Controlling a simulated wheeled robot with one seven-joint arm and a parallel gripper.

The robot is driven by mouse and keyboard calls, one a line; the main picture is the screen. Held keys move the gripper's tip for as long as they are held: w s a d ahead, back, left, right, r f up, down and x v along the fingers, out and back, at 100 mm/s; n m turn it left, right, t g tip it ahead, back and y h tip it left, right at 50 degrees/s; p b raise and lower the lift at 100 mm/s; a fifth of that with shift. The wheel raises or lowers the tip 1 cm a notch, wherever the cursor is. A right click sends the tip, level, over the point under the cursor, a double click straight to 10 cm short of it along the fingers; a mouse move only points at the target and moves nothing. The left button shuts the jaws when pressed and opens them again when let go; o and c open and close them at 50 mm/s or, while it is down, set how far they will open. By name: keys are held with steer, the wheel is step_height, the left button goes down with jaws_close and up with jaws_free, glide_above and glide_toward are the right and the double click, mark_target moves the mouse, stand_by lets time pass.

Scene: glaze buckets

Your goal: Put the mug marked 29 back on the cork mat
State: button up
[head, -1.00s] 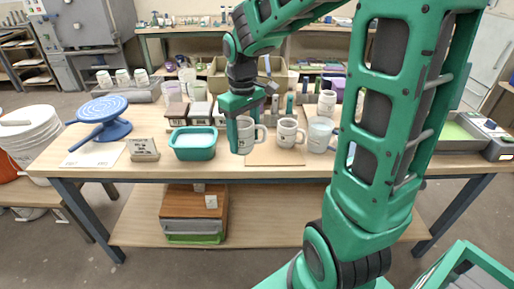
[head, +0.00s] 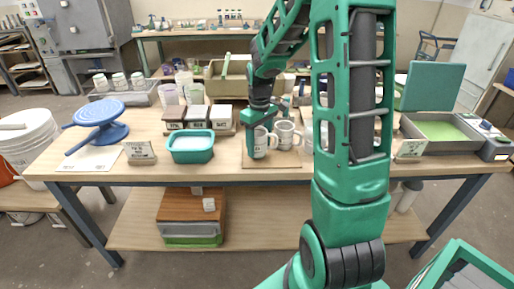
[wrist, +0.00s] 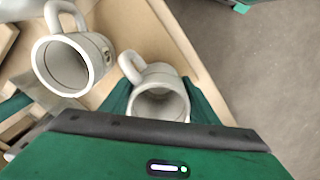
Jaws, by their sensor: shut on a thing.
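My gripper (head: 256,140) is shut on a pale grey mug (head: 263,145) over the cork mat (head: 272,162). The mug is upright; its markings are too small to read. In the wrist view the held mug (wrist: 162,98) sits between the green fingers, its open mouth facing the camera and its handle at upper left. I cannot tell whether its base touches the mat. A second similar mug (head: 287,136) stands just right of it and behind; it also shows in the wrist view (wrist: 75,62), apart from the held mug.
A teal tub (head: 191,147) and a small sign (head: 139,152) stand left of the mat. Lidded boxes (head: 196,116) stand behind the tub. A blue turntable (head: 98,112) is at far left. My arm hides the table right of the mugs; a grey tray (head: 440,130) is beyond.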

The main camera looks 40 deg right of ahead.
steer(key=shift+f, duration=0.65)
steer(key=o, duration=1.3)
steer(key=shift+f, duration=0.1)
step_height(320, 180, up, 11)
steer(key=s+a+m, duration=0.1)
steer(key=s+m, duration=0.2)
steer(key=s, duration=0.6)
steer(key=s+a+m, duration=0.1)
steer(key=s+m, duration=0.1)
steer(key=s, duration=0.7)
steer(key=s+a+r+m, duration=0.1)
steer(key=s+m, duration=0.2)
steer(key=s, duration=0.6)
steer(key=shift+s+m, duration=0.3)
steer(key=shift+s, duration=0.1)
